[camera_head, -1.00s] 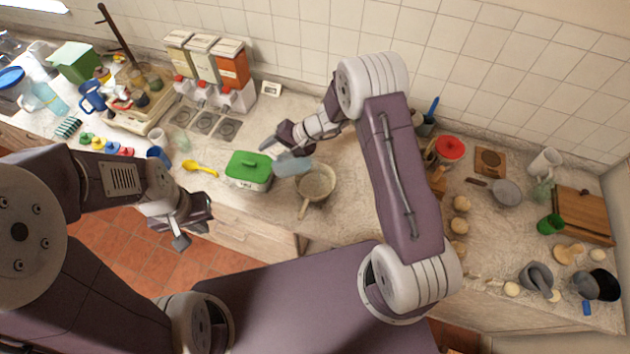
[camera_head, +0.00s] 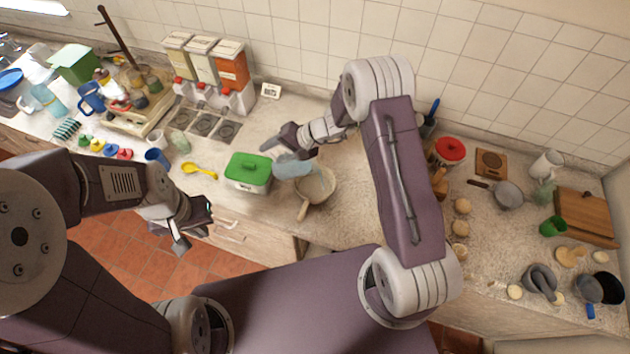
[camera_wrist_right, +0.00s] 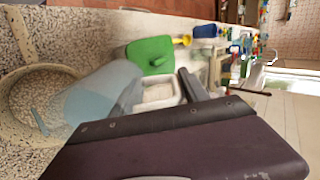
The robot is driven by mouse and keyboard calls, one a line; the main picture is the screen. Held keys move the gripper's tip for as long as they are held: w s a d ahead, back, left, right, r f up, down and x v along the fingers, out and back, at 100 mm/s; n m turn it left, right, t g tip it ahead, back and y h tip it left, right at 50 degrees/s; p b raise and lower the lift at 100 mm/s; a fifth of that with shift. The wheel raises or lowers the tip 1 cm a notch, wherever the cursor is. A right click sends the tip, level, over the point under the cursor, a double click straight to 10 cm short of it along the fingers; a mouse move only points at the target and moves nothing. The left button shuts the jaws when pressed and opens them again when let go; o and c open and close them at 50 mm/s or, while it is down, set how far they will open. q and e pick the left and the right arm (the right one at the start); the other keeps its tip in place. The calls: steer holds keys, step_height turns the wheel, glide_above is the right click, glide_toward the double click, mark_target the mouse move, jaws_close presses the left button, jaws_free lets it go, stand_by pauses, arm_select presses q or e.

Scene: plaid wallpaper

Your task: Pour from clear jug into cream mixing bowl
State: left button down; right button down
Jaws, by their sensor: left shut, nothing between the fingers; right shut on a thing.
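The clear jug (camera_head: 292,169) has a pale blue tint. My right gripper (camera_head: 290,144) is shut on it and holds it tilted at the left rim of the cream mixing bowl (camera_head: 322,188). In the right wrist view the jug (camera_wrist_right: 98,92) leans across the edge of the bowl (camera_wrist_right: 12,120). A small pale blue streak shows inside the bowl there; I cannot tell whether it is liquid. The bowl stands upright on the counter, its handle toward the front. My left gripper (camera_head: 184,228) is shut and empty, in front of the counter edge above the floor.
A white box with a green lid (camera_head: 248,169) stands close left of the jug. A yellow spoon (camera_head: 199,170) and a blue cup (camera_head: 157,157) lie further left. Dispensers (camera_head: 212,68) stand at the wall. The counter right of the bowl is clear up to my right arm.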

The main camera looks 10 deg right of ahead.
steer(key=shift+s+d+r+t+y+b, duration=0.2)
steer(key=shift+d+t+y+b, duration=0.15)
steer(key=shift+y+b, duration=0.25)
stand_by(3.0)
